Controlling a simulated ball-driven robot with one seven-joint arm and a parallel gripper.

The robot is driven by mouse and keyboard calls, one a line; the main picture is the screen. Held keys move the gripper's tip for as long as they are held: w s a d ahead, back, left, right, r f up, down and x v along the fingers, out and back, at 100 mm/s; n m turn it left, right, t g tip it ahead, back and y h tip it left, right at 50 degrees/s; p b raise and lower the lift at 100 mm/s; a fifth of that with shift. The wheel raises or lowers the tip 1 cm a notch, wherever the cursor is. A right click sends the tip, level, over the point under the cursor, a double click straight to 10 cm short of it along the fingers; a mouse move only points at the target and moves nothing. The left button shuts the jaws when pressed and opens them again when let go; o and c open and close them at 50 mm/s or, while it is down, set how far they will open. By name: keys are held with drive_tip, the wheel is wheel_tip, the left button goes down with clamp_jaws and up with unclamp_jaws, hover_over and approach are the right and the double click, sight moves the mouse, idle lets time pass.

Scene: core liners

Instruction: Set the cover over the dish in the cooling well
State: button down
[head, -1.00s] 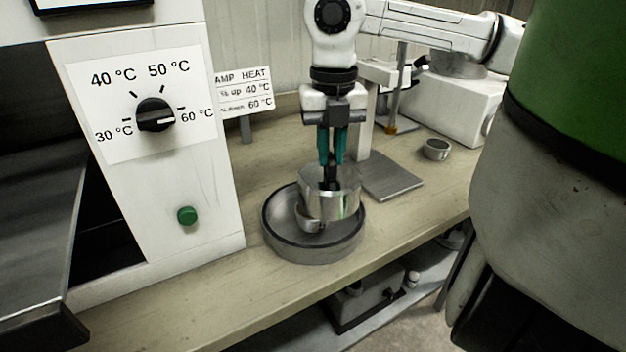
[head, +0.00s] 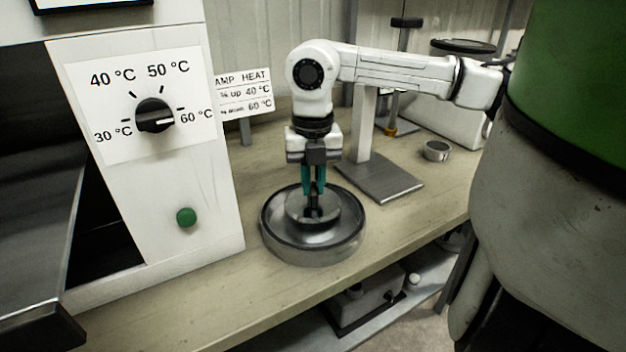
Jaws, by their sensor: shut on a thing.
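In the head view the cooling well (head: 341,252) is a round, shallow metal basin with a dark rim on the bench. My gripper (head: 313,205) points straight down and is shut on the dark knob at the top of the cover. The dish is not visible now; the cover hides the place where it stood. I cannot tell whether the cover rests on the well's floor.
A white control panel with a black dial (head: 155,116) and a green button (head: 187,217) stands at the left. A stand with a flat metal base (head: 385,182) is behind the well. A small metal cup (head: 437,150) sits at the right. The bench's front edge is close to the well.

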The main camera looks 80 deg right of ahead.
drive_tip(key=shift+f, duration=0.15)
drive_tip(key=c, duration=1.1)
unclamp_jaws()
wheel_tip(320, 180, up, 12)
drive_tip(key=p, duration=0.1)
drive_tip(key=shift+r, duration=0.2)
